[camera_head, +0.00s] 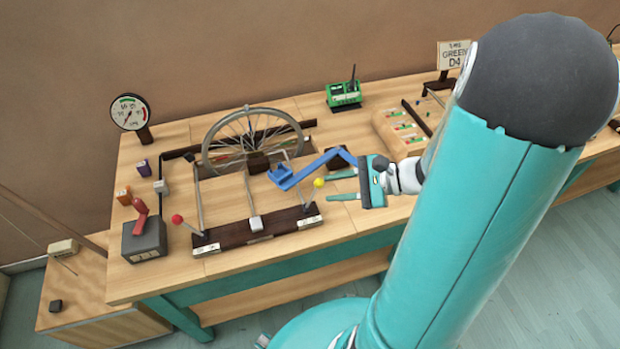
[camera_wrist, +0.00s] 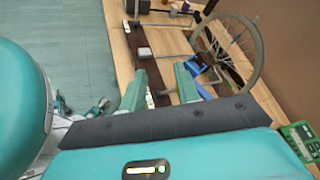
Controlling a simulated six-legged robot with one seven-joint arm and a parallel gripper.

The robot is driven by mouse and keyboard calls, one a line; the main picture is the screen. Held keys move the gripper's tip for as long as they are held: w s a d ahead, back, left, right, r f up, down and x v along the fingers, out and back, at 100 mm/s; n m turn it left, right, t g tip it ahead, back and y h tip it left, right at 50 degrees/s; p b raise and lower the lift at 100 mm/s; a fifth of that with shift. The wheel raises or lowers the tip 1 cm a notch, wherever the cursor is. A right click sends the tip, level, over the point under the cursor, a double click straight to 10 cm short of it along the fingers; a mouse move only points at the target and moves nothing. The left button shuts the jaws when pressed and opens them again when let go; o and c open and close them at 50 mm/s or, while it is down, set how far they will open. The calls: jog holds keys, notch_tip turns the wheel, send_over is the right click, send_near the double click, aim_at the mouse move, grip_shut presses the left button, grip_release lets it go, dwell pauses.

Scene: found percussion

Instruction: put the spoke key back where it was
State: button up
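My gripper (camera_head: 334,186) is over the bench near the front bar of the wheel instrument. Its two teal fingers stand apart, and nothing is visibly gripped; they also show apart in the wrist view (camera_wrist: 158,88). A blue bent piece (camera_head: 311,169) with a block-like left end lies just beyond the fingers, near the wheel. In the wrist view the blue piece (camera_wrist: 194,64) passes partly behind the right-hand finger. I cannot tell if it is the spoke key, and I make out no other clear key. The spoked wheel (camera_head: 212,143) stands upright behind.
A green device (camera_head: 344,94) and wooden tray (camera_head: 388,137) stand behind the gripper.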

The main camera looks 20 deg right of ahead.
jog(key=s+a+r+n+h, duration=0.3)
jog(key=a+r+n+h, duration=0.2)
jog(key=r+n, duration=0.2)
jog(key=s+a+r+n+g+h, duration=0.1)
jog(key=s+a+r+n+h, duration=0.3)
jog(key=r+n, duration=0.4)
jog(key=a+n+h, duration=0.1)
jog(key=n+h, duration=0.1)
jog(key=n, duration=0.1)
jog(key=shift+g, duration=0.3)
